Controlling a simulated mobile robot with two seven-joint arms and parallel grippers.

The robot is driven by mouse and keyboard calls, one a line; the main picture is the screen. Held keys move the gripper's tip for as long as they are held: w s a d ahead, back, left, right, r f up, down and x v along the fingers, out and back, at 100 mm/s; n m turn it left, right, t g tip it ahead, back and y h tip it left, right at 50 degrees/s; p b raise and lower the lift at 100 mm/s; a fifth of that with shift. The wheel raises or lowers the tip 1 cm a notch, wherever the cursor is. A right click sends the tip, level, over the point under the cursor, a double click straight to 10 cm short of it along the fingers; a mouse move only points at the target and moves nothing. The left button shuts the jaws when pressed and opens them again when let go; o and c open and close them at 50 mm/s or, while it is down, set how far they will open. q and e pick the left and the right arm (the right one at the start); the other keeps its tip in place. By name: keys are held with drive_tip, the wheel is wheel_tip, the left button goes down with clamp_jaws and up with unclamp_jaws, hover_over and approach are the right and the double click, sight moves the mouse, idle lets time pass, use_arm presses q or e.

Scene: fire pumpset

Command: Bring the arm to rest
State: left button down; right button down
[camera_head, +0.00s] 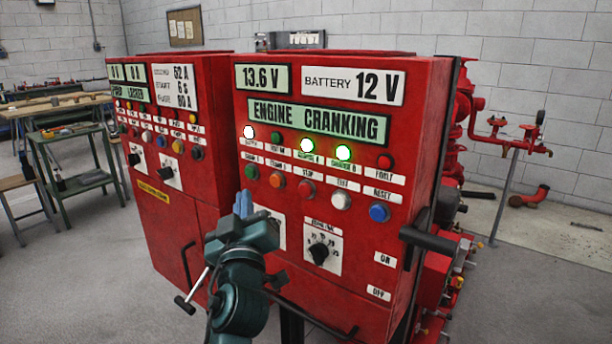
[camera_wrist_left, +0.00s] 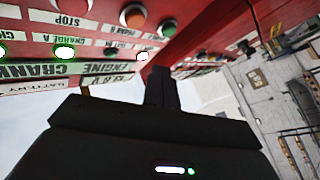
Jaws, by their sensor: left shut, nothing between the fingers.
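My left gripper (camera_head: 243,203) is in front of the lower left part of the red engine control panel (camera_head: 375,265). Its fingers are together and hold nothing. In the left wrist view the closed fingers (camera_wrist_left: 160,85) point toward the panel's buttons and lamps; I cannot tell whether they touch it. The panel's display (camera_head: 318,120) reads "ENGINE CRANKING". The white lamp at its left and two green lamps are lit. A green button (camera_head: 252,172) shows just above the gripper. The rotary knob (camera_head: 319,253) is to the gripper's right. My right gripper is not in view.
A second red cabinet (camera_head: 165,210) stands close on the left. A black lever handle (camera_head: 428,240) sticks out at the panel's right edge. Red pipework (camera_head: 510,140) is behind on the right. Work tables (camera_head: 75,150) stand at the far left. Grey floor is open at the left front.

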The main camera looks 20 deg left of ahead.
use_arm(q)
drive_tip(key=s+d+f+m+g+h+p, duration=0.1)
drive_tip(key=s+d+f+m+g+h, duration=0.2)
drive_tip(key=f, duration=0.7)
drive_tip(key=s+d+f+m+g+h+p, duration=0.1)
drive_tip(key=s+d+f+m+h, duration=0.2)
drive_tip(key=f+m+h, duration=0.5)
drive_tip(key=s+d+f+m+g+p, duration=0.1)
drive_tip(key=s+d+f+g, duration=0.1)
drive_tip(key=s+f, duration=0.5)
drive_tip(key=s+d+f+m+g+h+p, duration=0.1)
drive_tip(key=s+d+f+g, duration=0.2)
drive_tip(key=s+f, duration=0.5)
drive_tip(key=shift+s+d+f, duration=0.3)
drive_tip(key=shift+s+d, duration=0.15)
drive_tip(key=shift+s, duration=0.2)
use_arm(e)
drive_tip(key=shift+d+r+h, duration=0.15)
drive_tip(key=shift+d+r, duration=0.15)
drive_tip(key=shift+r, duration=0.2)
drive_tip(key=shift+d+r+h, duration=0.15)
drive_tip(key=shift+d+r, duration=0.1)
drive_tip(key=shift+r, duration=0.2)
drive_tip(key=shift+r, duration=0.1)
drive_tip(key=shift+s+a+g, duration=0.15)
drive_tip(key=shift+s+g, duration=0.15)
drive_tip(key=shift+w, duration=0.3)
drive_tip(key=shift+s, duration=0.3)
